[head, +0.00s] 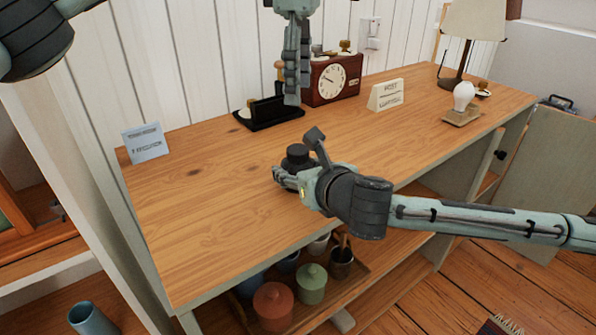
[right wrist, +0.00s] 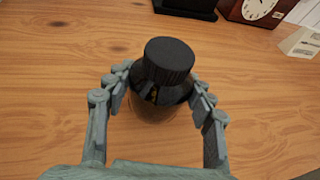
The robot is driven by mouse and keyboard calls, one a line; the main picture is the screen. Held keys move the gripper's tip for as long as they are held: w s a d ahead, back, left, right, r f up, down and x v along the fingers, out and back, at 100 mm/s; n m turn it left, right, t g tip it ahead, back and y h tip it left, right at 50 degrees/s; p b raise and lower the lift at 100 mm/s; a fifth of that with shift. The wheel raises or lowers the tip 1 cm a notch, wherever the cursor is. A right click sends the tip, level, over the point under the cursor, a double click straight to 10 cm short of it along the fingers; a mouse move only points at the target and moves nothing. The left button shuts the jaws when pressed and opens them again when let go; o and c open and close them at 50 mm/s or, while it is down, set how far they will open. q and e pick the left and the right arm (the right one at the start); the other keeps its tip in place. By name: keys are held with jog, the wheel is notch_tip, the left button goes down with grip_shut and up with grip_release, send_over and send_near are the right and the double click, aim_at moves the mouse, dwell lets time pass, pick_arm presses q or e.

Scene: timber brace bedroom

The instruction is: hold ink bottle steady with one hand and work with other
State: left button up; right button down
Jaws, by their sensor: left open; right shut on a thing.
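The ink bottle is dark with a black ribbed cap (head: 297,154) and stands upright on the wooden desk (head: 210,215). In the right wrist view the bottle (right wrist: 162,75) sits between the two fingers. My right gripper (head: 283,180) is shut around the bottle's body from the near side; it also shows in the right wrist view (right wrist: 158,103). The lower part of the bottle is mostly hidden by the gripper in the head view. My left gripper (head: 291,98) points down, empty, above the back of the desk, near the black tray. It is open, apart from the bottle.
A black stamp tray (head: 262,122), a wooden clock (head: 327,82), a white sign (head: 386,95), a bulb on a wooden base (head: 462,104) and a lamp (head: 474,22) line the back and right. A blue card (head: 146,143) stands left. The desk's front left is clear.

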jog(key=c, duration=0.5)
grip_release()
jog(key=v, duration=1.2)
jog(key=shift+r, duration=0.1)
